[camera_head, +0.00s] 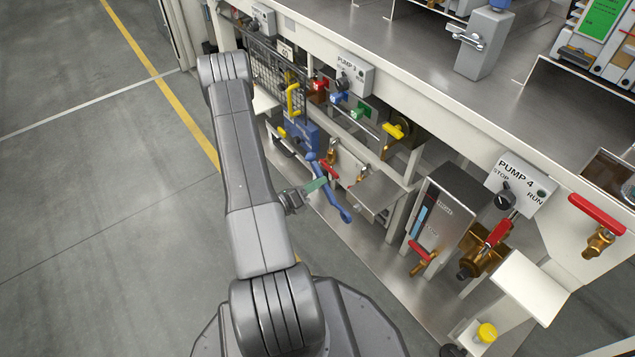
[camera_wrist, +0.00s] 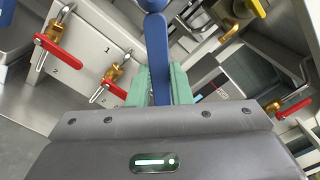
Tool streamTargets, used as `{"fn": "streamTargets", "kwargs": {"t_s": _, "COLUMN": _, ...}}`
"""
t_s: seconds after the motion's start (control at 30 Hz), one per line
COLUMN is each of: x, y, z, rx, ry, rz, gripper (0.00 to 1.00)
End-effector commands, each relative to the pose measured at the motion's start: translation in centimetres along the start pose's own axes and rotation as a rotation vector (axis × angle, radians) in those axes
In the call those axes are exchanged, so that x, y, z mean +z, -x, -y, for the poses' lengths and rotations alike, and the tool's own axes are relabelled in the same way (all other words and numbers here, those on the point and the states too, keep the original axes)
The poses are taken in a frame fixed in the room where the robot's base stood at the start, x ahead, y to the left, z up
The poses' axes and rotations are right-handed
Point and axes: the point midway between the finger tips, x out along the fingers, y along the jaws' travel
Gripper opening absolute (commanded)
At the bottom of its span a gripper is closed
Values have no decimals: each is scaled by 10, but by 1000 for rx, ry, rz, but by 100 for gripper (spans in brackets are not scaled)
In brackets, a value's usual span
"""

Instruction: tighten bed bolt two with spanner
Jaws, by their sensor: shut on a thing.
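My gripper (camera_head: 312,187) is low beside the open bench bay under the PUMP 3 panel. Its green-padded fingers, also in the wrist view (camera_wrist: 160,85), are shut on a blue spanner (camera_wrist: 158,45). In the head view the spanner (camera_head: 343,211) slants from upper left to lower right. Its upper end is near a blue pump body (camera_head: 301,138); I cannot tell whether it touches anything there. In the wrist view the spanner's rounded blue head is cut by the top edge. No bed bolt can be made out clearly in either view.
A yellow handle (camera_head: 394,130) and the PUMP 4 unit (camera_head: 436,220) lie to the right. Grey floor (camera_head: 90,220) is clear on the left.

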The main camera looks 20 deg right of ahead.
Motion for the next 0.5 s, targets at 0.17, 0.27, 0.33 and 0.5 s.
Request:
{"fn": "streamTargets", "kwargs": {"t_s": 0.17, "x": 0, "y": 2, "z": 0, "rx": 0, "ry": 0, "rz": 0, "gripper": 0}}
{"fn": "streamTargets", "kwargs": {"t_s": 0.27, "x": 0, "y": 2, "z": 0, "rx": -1, "ry": 0, "rz": 0, "gripper": 0}}
{"fn": "streamTargets", "kwargs": {"t_s": 0.33, "x": 0, "y": 2, "z": 0, "rx": 0, "ry": 0, "rz": 0, "gripper": 0}}
{"fn": "streamTargets", "kwargs": {"t_s": 0.5, "x": 0, "y": 5, "z": 0, "rx": 1, "ry": 1, "rz": 1, "gripper": 0}}
